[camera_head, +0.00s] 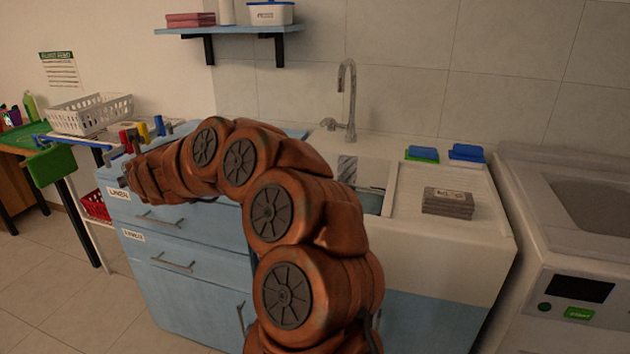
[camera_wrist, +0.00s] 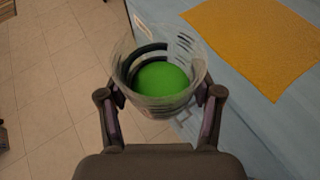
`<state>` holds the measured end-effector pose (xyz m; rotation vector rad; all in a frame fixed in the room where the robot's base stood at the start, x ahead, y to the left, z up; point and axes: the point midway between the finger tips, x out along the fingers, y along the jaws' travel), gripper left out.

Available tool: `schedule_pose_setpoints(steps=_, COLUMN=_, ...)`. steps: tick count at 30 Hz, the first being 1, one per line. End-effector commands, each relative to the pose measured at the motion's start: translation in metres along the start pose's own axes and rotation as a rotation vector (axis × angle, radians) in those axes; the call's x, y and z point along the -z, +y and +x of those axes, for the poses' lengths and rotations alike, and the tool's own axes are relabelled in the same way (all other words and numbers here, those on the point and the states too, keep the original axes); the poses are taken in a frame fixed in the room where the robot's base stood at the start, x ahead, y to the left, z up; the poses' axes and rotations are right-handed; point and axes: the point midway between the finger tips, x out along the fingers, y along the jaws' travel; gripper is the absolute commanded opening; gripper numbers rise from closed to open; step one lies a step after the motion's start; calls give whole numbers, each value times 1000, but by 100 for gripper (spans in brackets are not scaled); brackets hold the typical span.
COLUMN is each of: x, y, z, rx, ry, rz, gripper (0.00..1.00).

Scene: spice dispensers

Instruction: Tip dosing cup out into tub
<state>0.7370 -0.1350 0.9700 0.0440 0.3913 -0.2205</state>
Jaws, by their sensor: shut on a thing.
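In the wrist view, my gripper (camera_wrist: 160,98) is shut on a clear cup (camera_wrist: 188,48), which I take to be the dosing cup, with one finger on each side. I look down into its open mouth and see dark rings and a round bright green mass inside. The cup is over the counter's edge, with floor tiles showing on the left. In the head view my arm reaches left across the blue cabinet; its end is small and dark, and the cup cannot be made out. A white lidded tub (camera_head: 270,14) stands on the wall shelf; I cannot tell if it is the task's tub.
An orange-yellow mat (camera_wrist: 262,40) lies on the blue counter (camera_wrist: 225,90). A white basket (camera_head: 90,114) and coloured dispensers (camera_head: 130,137) stand at the left. A sink tap (camera_head: 346,100), a brown-grey box (camera_head: 448,203) and blue-green sponges (camera_head: 467,152) are to the right.

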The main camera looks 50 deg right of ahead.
Motion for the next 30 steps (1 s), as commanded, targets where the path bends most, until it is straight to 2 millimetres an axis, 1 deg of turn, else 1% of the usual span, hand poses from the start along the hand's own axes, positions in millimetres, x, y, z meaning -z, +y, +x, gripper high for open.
schedule_pose_setpoints(steps=1, x=1, y=-18, z=0, rx=27, ry=-2, rz=12, gripper=24)
schedule_pose_setpoints(steps=3, x=0, y=-40, z=-1, rx=60, ry=-2, rz=27, gripper=24)
schedule_pose_setpoints(steps=5, x=0, y=-57, z=-3, rx=87, ry=-3, rz=38, gripper=24)
schedule_pose_setpoints(steps=9, x=0, y=-100, z=-9, rx=153, ry=-3, rz=66, gripper=24)
schedule_pose_setpoints(steps=11, x=0, y=-117, z=-13, rx=179, ry=-4, rz=76, gripper=24)
schedule_pose_setpoints(steps=17, x=5, y=-176, z=-26, rx=269, ry=-3, rz=115, gripper=24)
schedule_pose_setpoints(steps=18, x=7, y=-188, z=-29, rx=289, ry=-3, rz=122, gripper=24)
schedule_pose_setpoints(steps=23, x=14, y=-233, z=-45, rx=358, ry=-3, rz=152, gripper=24)
schedule_pose_setpoints(steps=30, x=29, y=-299, z=-73, rx=467, ry=-2, rz=195, gripper=24)
